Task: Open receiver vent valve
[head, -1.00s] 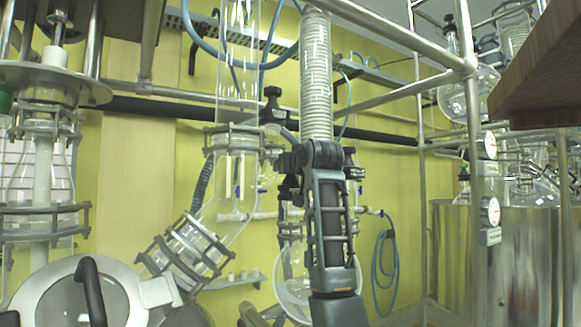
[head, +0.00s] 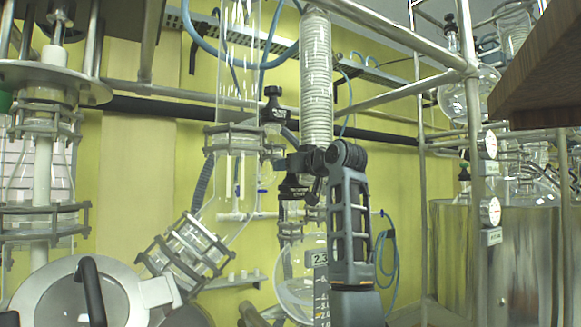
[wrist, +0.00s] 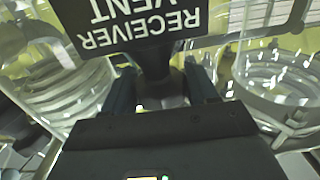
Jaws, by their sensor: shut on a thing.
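In the wrist view, a black label (wrist: 140,22) reads RECEIVER VENT, upside down. Below it, a dark valve handle (wrist: 156,62) stands between the two fingers of my gripper (wrist: 163,88), which is shut on it. How far the valve is turned cannot be told. In the head view, my arm's forearm rises in front of the receiver flask (head: 296,284). My gripper is at the dark cluster beside the glass column there, and its fingertips are mostly hidden.
A coiled glass condenser (head: 317,80) stands above my arm. A jacketed glass elbow (head: 188,252) is to the left. Metal frame rails (head: 400,93) cross on the right, near a steel vessel (head: 510,262). A brown board edge (head: 540,70) juts in at upper right.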

